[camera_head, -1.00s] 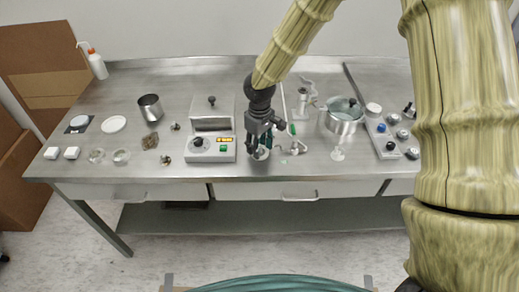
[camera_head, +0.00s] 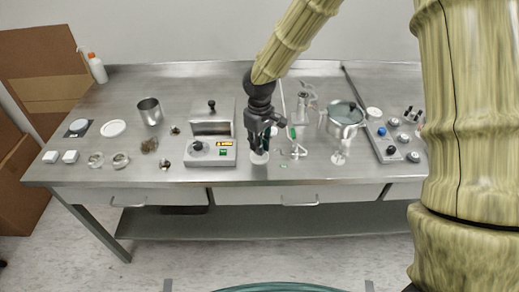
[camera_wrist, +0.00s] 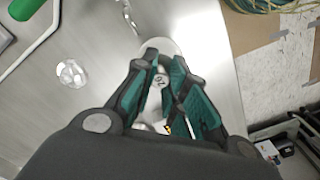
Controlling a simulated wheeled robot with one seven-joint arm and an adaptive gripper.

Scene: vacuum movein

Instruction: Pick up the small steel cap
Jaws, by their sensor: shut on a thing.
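My gripper (camera_head: 259,146) is over the front part of the steel bench, just right of the grey instrument with the small display. In the wrist view, my gripper (camera_wrist: 164,72) has its teal-padded fingers closed around a small shiny grey piece, which I take to be the small steel cap (camera_wrist: 158,82). The fingers hide most of it. The cap cannot be made out in the head view.
The grey instrument (camera_head: 211,150) stands close on the left. The bench's front edge is near. A clear faceted piece (camera_wrist: 71,73) lies left in the wrist view.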

